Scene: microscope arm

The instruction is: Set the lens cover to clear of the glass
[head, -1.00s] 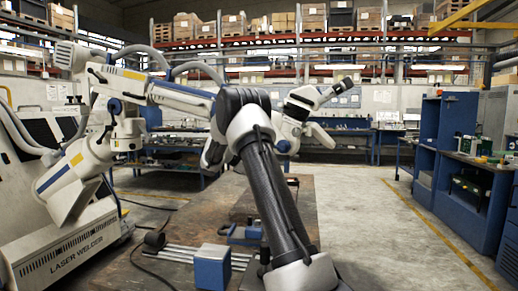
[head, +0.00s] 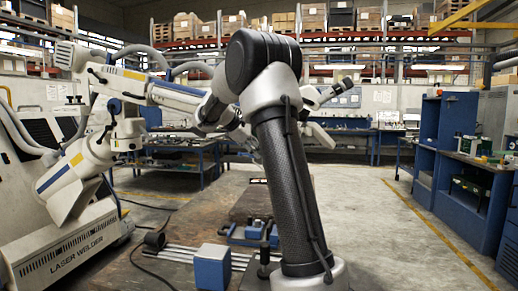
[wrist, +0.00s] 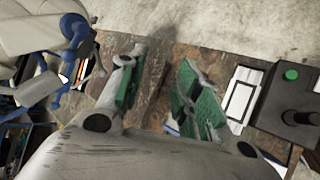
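The white microscope head (head: 318,97) hangs at the end of a jointed white arm (head: 180,97), mostly hidden behind my arm in the head view; a dark eyepiece end shows at its right. In the wrist view, a pale body (wrist: 35,25) with blue knob-like parts (wrist: 75,35) stands at the upper left, apart from my fingers. I cannot make out the lens cover or the glass for certain. My gripper (wrist: 160,68) is open and empty, its green-padded fingers spread above a brown worktop. It is hidden in the head view.
A brown worktop (head: 165,225) carries a blue block (head: 212,266) and metal rails. In the wrist view, a dark box with a green button (wrist: 291,75) lies right of my fingers. The laser welder (head: 75,245) stands at left, blue cabinets (head: 450,140) at right; the floor between is clear.

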